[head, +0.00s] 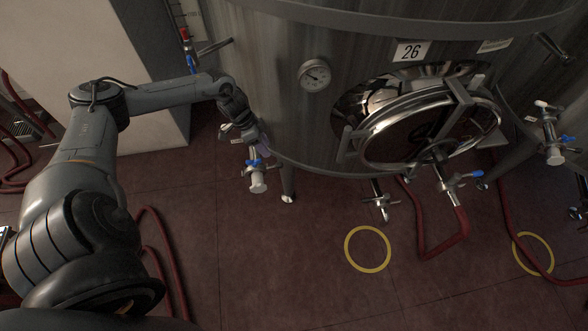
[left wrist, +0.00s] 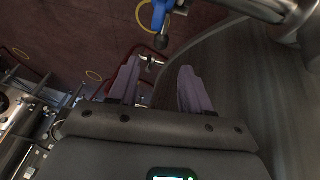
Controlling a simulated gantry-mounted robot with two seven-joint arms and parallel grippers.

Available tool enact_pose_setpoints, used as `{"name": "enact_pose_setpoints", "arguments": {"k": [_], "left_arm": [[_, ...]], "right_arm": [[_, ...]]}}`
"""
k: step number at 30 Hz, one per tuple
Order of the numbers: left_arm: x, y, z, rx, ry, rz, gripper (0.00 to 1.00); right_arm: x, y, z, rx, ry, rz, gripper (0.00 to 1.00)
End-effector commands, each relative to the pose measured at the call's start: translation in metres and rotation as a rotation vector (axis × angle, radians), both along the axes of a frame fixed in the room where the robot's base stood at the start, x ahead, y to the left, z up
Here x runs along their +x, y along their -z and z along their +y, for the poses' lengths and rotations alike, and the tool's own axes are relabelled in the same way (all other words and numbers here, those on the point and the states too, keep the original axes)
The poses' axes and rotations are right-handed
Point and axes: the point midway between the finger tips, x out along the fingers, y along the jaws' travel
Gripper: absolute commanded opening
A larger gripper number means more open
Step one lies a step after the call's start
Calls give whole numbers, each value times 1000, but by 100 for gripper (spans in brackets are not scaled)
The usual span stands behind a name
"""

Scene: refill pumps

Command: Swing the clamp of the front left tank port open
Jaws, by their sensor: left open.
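My left gripper (head: 262,147) is beside the lower left wall of the steel tank (head: 270,60), just above a valve port with a blue handle (head: 253,162) and a pale end cap (head: 258,183). In the left wrist view the two purple fingers (left wrist: 160,88) are apart with nothing gripped. A small metal fitting (left wrist: 148,60) shows beyond and between them. A blue valve handle (left wrist: 160,14) is at the top. Another metal port (head: 382,204) without a hose hangs under the round hatch. The clamps are too small to tell open from shut. My right gripper is out of view.
The round hatch (head: 432,132) juts from the tank front. A blue-handled port (head: 447,183) there carries a red hose (head: 448,238). Another valve port (head: 551,135) is at the right. Yellow rings (head: 367,249) mark the red floor, which is open in front.

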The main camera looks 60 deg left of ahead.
Motion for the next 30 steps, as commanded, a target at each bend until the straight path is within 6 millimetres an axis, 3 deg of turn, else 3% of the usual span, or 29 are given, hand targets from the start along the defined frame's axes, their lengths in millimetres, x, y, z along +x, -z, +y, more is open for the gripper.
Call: {"name": "enact_pose_setpoints", "arguments": {"k": [5,21,30], "left_arm": [[3,12,0,-9,-14,8,48],[23,84,-26,-5,-12,5,48],[26,94,-31,-5,-11,6,48]], "right_arm": [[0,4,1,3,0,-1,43],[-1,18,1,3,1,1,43],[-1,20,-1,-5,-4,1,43]]}}
